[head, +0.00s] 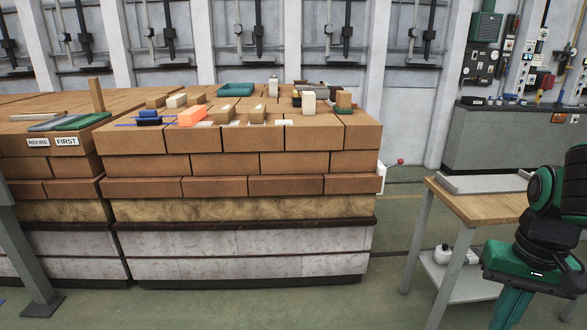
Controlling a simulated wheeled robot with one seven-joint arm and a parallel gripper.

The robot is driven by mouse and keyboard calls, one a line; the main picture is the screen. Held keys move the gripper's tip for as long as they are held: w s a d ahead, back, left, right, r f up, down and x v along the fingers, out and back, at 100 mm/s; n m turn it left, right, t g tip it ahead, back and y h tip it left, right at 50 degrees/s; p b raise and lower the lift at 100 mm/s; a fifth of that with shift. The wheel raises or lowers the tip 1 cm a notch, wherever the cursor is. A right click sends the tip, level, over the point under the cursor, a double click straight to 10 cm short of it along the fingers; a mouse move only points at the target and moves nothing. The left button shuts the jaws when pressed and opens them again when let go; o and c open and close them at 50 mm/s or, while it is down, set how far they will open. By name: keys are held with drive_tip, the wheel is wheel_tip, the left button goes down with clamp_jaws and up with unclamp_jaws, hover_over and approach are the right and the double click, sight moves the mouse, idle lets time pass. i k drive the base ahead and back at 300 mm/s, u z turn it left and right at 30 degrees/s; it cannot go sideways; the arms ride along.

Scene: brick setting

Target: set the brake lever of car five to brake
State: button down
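A small lever with a red ball knob (400,162) sticks out from a white plate (381,178) at the right end of the large brick-stacked car (240,240). The lever's rod is thin and points to the right, slightly upward. I see no number on this car, so I cannot tell whether it is car five, and the lever's marking is too small to read. My green and black arm (548,225) is folded at the right edge, well to the right of the lever. My gripper's fingers do not show.
A wooden-topped bench (470,206) with a grey tray (483,184) stands right of the car. Bricks, a teal tray (235,90) and small blocks lie on the car. A second stack with "REFIRE" and "FIRST" labels adjoins left. Green floor is free in front and between car and bench.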

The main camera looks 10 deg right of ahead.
sight(401, 161)
drive_tip(key=z, duration=0.15)
drive_tip(key=i, duration=1.1)
drive_tip(key=z, duration=0.45)
drive_tip(key=i, duration=1.4)
drive_tip(key=z, duration=0.3)
